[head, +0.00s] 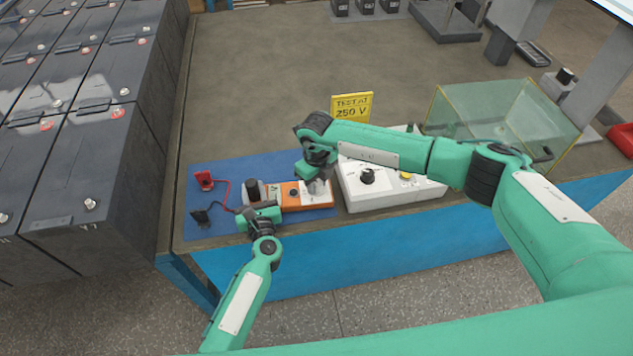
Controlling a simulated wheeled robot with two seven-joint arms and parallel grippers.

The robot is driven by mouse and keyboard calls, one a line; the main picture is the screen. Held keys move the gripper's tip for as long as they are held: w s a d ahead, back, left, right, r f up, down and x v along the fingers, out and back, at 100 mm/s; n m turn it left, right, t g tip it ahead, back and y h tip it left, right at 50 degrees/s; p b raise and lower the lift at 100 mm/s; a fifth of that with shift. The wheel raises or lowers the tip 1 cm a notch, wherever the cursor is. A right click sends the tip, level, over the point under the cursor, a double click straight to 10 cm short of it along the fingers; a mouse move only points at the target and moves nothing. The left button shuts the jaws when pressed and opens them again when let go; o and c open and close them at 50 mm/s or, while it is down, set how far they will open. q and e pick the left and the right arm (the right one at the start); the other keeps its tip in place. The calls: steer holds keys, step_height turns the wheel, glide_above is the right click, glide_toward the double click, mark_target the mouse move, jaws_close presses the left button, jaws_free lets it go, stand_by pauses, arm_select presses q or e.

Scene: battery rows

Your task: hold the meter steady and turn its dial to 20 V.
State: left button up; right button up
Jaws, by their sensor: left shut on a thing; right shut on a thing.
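The orange meter (292,199) lies on a blue mat (210,224) near the table's front edge, with a pale face at its right part. My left gripper (272,206) is at the meter's left end, shut on its body. A red lead (205,180) and a black lead (201,217) lie on the mat left of the meter.
A white box (390,196) with a black knob stands right of the mat, partly under my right arm. Black batteries (85,170) stand at left.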

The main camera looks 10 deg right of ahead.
mark_target(317, 181)
steer(key=shift+m, duration=1.6)
steer(key=o, duration=1)
step_height(317, 181, up, 12)
arm_select(q)
steer(key=o, duration=1.2)
